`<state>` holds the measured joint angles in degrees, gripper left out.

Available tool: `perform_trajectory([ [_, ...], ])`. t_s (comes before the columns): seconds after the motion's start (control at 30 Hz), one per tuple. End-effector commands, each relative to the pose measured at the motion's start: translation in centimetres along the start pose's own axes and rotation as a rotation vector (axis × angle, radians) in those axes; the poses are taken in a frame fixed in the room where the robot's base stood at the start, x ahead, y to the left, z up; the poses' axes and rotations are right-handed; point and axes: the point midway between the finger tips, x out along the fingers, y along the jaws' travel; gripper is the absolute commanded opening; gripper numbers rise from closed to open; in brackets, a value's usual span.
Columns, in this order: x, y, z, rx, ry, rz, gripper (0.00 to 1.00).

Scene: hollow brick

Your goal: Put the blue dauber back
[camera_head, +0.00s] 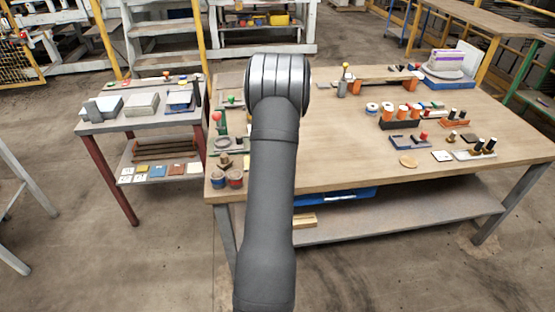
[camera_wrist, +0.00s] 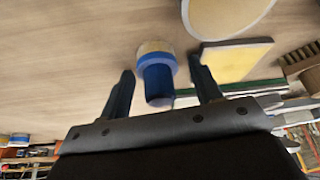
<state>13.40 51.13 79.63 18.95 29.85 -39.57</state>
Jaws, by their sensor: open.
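The blue dauber (camera_wrist: 157,82) shows in the wrist view as a blue cylinder with a wider blue collar and a pale, round, wood-coloured end. My gripper (camera_wrist: 161,66) is open, with one dark finger on each side of the dauber. A gap shows on both sides, and the jaws are not closed on it. Whether it stands on the table cannot be told. In the head view my arm covers the gripper, and I cannot make out this dauber there.
In the wrist view a pale round disc (camera_wrist: 228,10), a yellow block (camera_wrist: 232,60) and a ridged brown piece (camera_wrist: 302,60) lie nearby. In the head view, a dark rack with orange cylinders (camera_head: 400,119) and small pots (camera_head: 234,178) stand on the wooden table (camera_head: 340,160).

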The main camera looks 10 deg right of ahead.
Motion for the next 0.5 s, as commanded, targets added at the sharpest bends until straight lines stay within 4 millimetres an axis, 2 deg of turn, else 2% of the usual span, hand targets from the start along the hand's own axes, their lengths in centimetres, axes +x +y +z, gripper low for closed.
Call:
perform_trajectory([
  [0.13,-0.2,0.0,-0.1,0.0,0.001,0.0,0.58],
  [0.27,-1.3,0.0,-0.2,0.0,0.001,0.001,0.58],
  [0.5,-5.6,0.0,-0.2,-0.001,0.002,0.001,0.58],
])
